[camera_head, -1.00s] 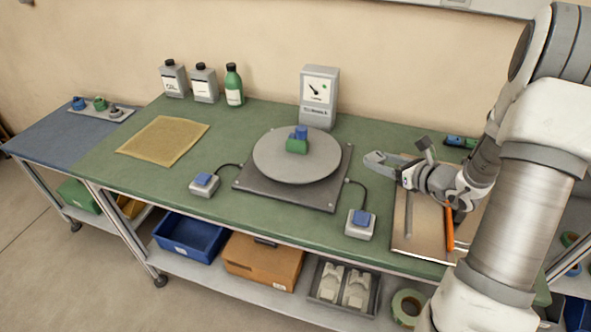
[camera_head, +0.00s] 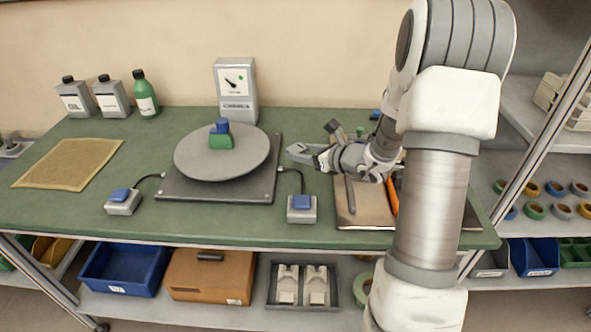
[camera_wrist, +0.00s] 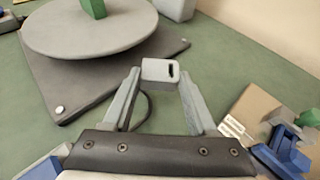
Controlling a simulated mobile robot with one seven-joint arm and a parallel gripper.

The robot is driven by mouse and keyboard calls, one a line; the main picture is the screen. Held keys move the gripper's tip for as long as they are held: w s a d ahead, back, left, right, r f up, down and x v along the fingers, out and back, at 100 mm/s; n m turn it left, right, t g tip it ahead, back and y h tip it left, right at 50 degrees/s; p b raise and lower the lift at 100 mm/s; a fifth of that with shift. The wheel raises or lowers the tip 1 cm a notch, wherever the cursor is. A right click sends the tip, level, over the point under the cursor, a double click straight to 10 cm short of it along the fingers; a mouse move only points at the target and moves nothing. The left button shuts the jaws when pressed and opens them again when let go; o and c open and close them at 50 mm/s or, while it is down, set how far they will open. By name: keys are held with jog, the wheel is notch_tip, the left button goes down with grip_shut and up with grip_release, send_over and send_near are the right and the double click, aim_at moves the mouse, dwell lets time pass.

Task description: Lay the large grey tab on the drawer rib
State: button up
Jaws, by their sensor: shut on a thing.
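My gripper (camera_head: 297,151) is above the green bench, just right of the turntable plate. In the wrist view, its two fingers (camera_wrist: 160,80) close on a small grey block with a dark slot, which looks like the large grey tab (camera_wrist: 152,70). The tab is too small to make out in the head view. I cannot pick out the drawer rib for certain. A tan board (camera_head: 362,217) with a grey bar (camera_head: 350,193) and an orange-handled tool (camera_head: 392,196) lies right of and below the gripper, partly hidden by my arm.
A round grey turntable (camera_head: 190,160) carries a green block (camera_head: 221,142) and a blue block (camera_head: 220,126). Two cabled switches (camera_head: 302,209) stand at the front. A gauge (camera_head: 236,92) and bottles (camera_head: 146,103) stand behind.

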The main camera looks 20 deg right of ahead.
aim_at(298, 174)
jog(key=shift+w+a+f, duration=0.2)
jog(key=shift+a+f, duration=0.3)
jog(key=shift+a, duration=0.1)
jog(key=shift+f+b, duration=0.6)
jog(key=shift+f, duration=1.3)
jog(key=shift+f, duration=0.15)
jog(key=o, duration=1.3)
